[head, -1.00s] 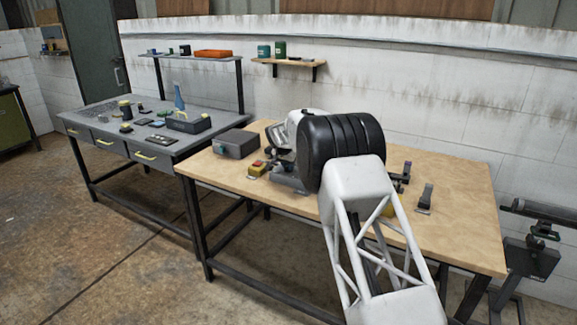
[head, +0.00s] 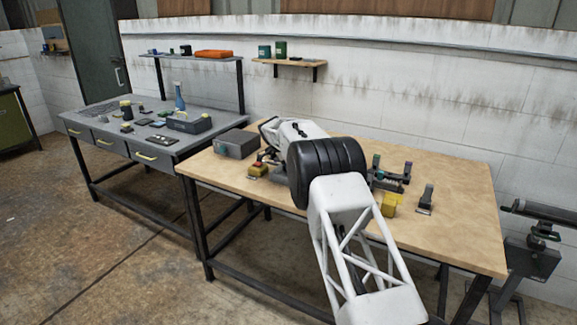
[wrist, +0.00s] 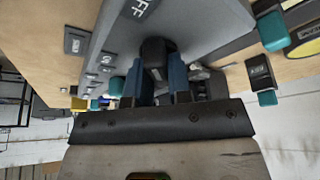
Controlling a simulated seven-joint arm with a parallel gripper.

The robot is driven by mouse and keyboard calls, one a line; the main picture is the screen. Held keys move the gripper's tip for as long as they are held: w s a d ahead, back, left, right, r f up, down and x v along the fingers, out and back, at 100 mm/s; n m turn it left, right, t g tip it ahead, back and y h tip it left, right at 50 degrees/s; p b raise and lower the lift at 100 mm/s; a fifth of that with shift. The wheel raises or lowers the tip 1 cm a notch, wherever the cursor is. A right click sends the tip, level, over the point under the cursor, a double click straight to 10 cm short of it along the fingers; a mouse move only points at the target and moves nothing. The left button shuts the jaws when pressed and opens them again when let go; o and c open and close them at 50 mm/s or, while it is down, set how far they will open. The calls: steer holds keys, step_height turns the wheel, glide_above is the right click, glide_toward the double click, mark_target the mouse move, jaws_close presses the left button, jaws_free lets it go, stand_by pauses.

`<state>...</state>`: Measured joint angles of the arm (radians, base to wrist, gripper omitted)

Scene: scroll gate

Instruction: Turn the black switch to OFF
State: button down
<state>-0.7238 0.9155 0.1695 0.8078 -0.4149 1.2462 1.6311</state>
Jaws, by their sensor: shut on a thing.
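In the wrist view, the black switch (wrist: 155,52) is a dark knob standing out from a grey panel (wrist: 190,22). My gripper (wrist: 156,76) has its two blue fingers on either side of the knob and is shut on it. The letters "FF" show on the panel above the knob; the rest of that label is cut off. The knob's pointing direction cannot be read. In the head view, my arm's white and black links cover the middle of the wooden table, and the fingers and switch cannot be made out clearly.
On the wooden table (head: 450,215) a grey box (head: 236,143) stands at the left, a yellow block (head: 389,204) and a small upright black device (head: 425,198) at the right. The table's front right is clear. A grey workbench (head: 100,117) with drawers stands further left.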

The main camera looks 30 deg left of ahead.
stand_by(0.3)
steer(key=c, duration=1)
jaws_free()
steer(key=shift+c, duration=0.2)
steer(key=v, duration=0.8)
steer(key=shift+w, duration=0.1)
steer(key=shift+d, duration=0.1)
